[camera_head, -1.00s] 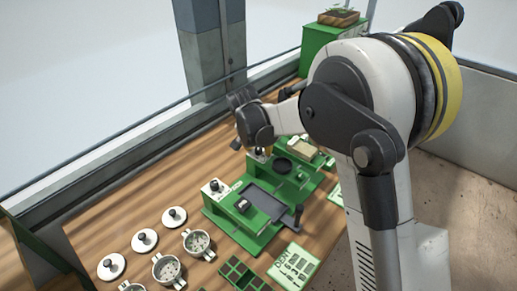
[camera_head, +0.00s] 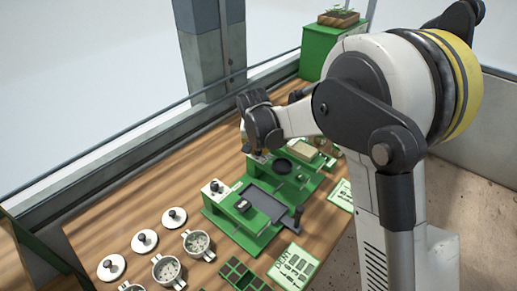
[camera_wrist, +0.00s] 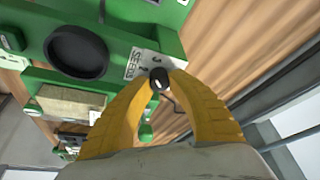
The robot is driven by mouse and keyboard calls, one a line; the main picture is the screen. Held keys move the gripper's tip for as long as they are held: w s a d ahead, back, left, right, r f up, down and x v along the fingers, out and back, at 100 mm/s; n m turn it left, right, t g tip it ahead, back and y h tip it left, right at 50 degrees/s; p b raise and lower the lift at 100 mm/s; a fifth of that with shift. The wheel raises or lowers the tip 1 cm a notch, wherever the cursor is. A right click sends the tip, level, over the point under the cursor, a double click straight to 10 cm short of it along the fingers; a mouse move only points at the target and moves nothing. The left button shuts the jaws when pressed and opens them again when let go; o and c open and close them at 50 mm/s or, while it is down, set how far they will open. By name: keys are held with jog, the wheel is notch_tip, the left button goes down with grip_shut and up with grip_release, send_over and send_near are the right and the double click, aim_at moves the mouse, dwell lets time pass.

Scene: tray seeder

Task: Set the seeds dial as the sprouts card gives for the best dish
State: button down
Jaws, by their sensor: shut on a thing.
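In the wrist view, the yellow fingers of my gripper (camera_wrist: 160,75) are shut on a small black knob (camera_wrist: 159,84). The knob stands beside a white plate (camera_wrist: 141,63) with dark lettering that looks like "SEEDS" and some digits; its pointer setting cannot be read. In the head view my wrist hides this knob. Three pale dishes, one of them a dish (camera_head: 197,243) with dark specks, stand at the front left. A green-printed card (camera_head: 292,266) lies at the front and another card (camera_head: 342,195) lies right of the machine; their text is too small to read.
The green seeder (camera_head: 243,212) stands mid-table with a second small dial plate (camera_head: 214,190) at its left. Three knobbed lids, one a lid (camera_head: 144,240), lie left of the dishes. A green compartment tray (camera_head: 236,272) is in front. The left back tabletop is clear.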

jog(key=n+y, duration=0.1)
jog(key=n, duration=0.3)
jog(key=shift+y, duration=0.4)
jog(key=n, duration=0.2)
jog(key=n+y, duration=0.1)
jog(key=n, duration=0.1)
jog(key=shift+n+g+y, duration=0.3)
jog(key=c, duration=1.2)
grip_release()
jog(key=v, duration=1.2)
jog(key=shift+d, duration=0.1)
